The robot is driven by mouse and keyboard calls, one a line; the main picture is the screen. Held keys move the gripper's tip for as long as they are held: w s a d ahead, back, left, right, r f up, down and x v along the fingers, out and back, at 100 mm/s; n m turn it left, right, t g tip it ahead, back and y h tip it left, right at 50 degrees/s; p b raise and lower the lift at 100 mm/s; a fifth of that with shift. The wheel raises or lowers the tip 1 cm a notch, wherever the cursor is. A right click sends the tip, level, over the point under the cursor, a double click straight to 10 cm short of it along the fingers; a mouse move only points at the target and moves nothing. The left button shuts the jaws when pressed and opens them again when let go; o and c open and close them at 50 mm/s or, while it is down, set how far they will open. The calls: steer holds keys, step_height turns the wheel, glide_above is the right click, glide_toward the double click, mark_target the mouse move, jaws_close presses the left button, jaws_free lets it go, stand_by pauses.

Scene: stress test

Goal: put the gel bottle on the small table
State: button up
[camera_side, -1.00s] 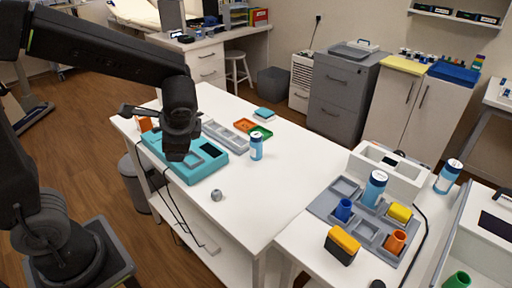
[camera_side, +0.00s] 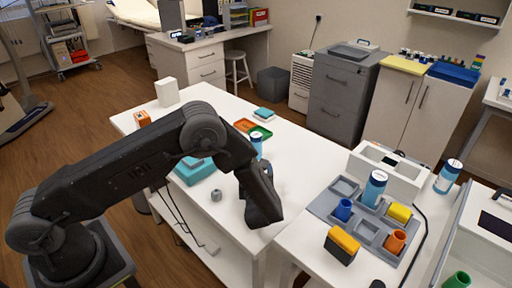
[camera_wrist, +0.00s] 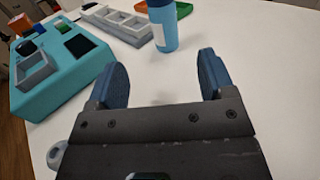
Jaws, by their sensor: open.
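A blue bottle with a white label (camera_wrist: 163,28) stands upright on the white table (camera_wrist: 245,85), beyond my fingertips in the wrist view. In the side view this bottle (camera_side: 257,142) shows behind my forearm, its lower part hidden. My gripper (camera_wrist: 163,78) is open, with nothing between its two blue fingers and bare table ahead of them. I cannot tell which surface is the small table.
A teal case (camera_side: 194,172) lies left of the bottle, with a grey compartment tray (camera_wrist: 120,22) behind it. Orange (camera_side: 244,125) and green (camera_side: 261,133) trays lie behind the bottle. A small grey knob-like object (camera_side: 216,195) is near my arm. The grey tray (camera_side: 317,208) holds several coloured items.

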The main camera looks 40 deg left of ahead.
mark_target(256, 144)
steer(key=x, duration=1.4)
steer(key=shift+d+f, duration=0.15)
steer(key=c, duration=1.1)
steer(key=shift+c, duration=0.2)
